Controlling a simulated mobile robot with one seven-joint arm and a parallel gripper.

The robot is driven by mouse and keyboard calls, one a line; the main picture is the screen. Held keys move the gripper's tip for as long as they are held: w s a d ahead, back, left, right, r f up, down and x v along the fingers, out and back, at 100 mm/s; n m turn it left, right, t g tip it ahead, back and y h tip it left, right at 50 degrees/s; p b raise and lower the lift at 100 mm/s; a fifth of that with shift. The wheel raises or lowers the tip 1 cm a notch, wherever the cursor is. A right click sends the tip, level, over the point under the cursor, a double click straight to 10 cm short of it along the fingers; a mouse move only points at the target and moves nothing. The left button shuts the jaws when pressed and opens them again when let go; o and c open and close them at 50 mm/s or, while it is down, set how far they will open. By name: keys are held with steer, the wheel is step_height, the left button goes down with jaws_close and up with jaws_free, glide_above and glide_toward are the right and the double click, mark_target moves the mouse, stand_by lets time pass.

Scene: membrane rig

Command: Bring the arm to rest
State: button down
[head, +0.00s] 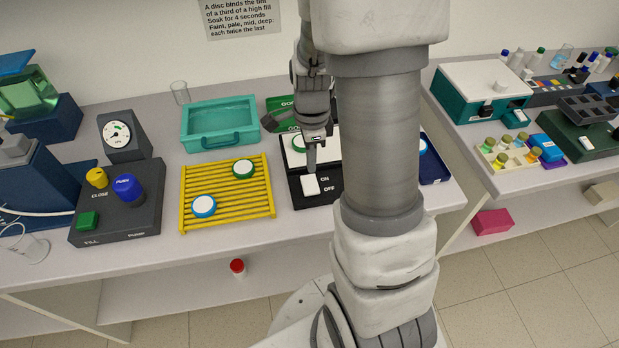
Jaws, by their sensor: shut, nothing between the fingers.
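My gripper (310,160) is in the head view, pointing down over the black device with the ON and OFF marks (328,199). Its fingers are shut and empty. The fingertips are just above or at the white switch (311,185) on that device; I cannot tell whether they touch it. My arm rises in front of the bench and hides part of the black device and of the dark blue tray (437,168) to its right.
A yellow rack (226,212) with two discs, a teal tray (219,122) and a dark control box (116,224) stand to the left. A second bench at right holds a centrifuge-like white and teal box (484,88) and several vials.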

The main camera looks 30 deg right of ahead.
steer(key=s+a+r+n+t, duration=0.2)
steer(key=s+a+r+n, duration=0.1)
steer(key=r+n, duration=0.4)
steer(key=s+a+r+n+t, duration=0.1)
steer(key=s+a+r+n, duration=0.3)
steer(key=r+n, duration=0.3)
steer(key=s+a+r+n+t, duration=0.2)
steer(key=s+a+r+n, duration=0.1)
steer(key=s+r+n, duration=0.2)
step_height(320, 180, up, 2)
steer(key=shift+s+a+r+n+t, duration=0.2)
steer(key=shift+a+n+t, duration=0.1)
steer(key=shift+n, duration=0.8)
steer(key=shift+w, duration=0.1)
